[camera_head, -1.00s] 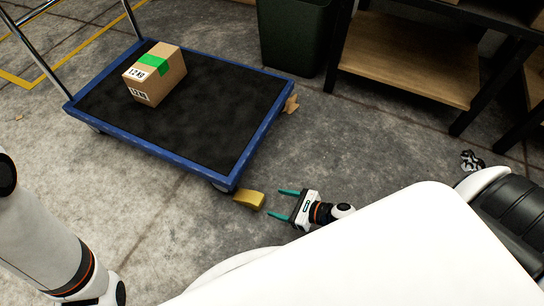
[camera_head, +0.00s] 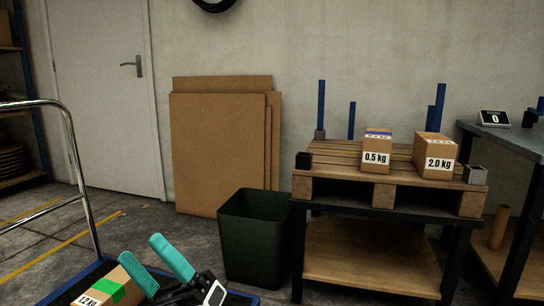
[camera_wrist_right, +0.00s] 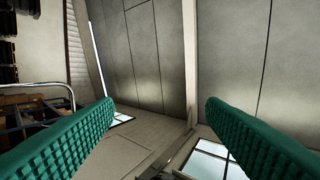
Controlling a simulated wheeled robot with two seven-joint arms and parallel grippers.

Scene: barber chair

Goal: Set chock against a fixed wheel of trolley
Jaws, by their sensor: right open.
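My right gripper (camera_head: 143,249) is raised at the bottom of the head view, its teal fingers apart and pointing up and left. The right wrist view shows the open fingers (camera_wrist_right: 158,105) with nothing between them. The trolley (camera_head: 75,155) shows at lower left in the head view: its chrome handle and part of its blue deck edge. A box marked 1.2 kg with green tape (camera_head: 102,292) is on the deck, partly cut off. The trolley's wheels and the yellow chock are out of view now. My left gripper is not in view.
A dark green bin (camera_head: 254,240) stands beyond the trolley. A shelf (camera_head: 370,270) with a pallet and two boxes (camera_head: 376,153) (camera_head: 435,155) stands to its right. Cardboard sheets (camera_head: 220,150) lean on the wall. Bare floor shows at left.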

